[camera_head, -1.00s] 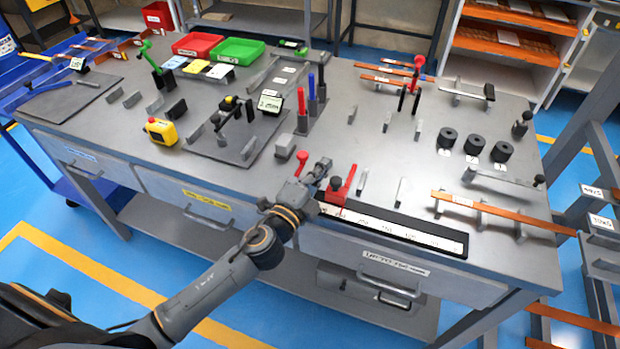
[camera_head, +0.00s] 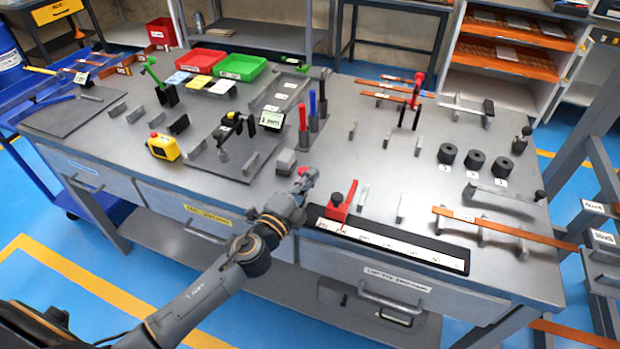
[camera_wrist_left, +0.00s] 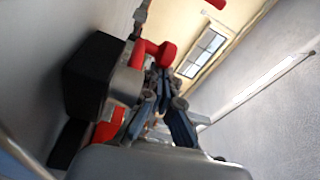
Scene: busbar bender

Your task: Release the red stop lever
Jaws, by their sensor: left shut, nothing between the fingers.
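A red lever (camera_head: 303,170) with a round end stands beside a small grey block (camera_head: 286,159) near the table's front edge. My left gripper (camera_head: 309,175) is at the lever and partly hides it; its fingers are shut and empty. In the left wrist view, the red lever (camera_wrist_left: 155,52) shows just beyond and left of the closed fingertips (camera_wrist_left: 163,76); I cannot tell whether they touch. A red stop block (camera_head: 340,207) with a black knob sits on the ruled black rail (camera_head: 400,246), right of the gripper. My right gripper is out of view.
A yellow box with a red button (camera_head: 163,147) and a bending tool plate (camera_head: 205,163) lie to the left. Red and blue upright handles (camera_head: 313,102) stand behind the gripper. Black cylinders (camera_head: 474,160) and a copper bar (camera_head: 500,228) are at right.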

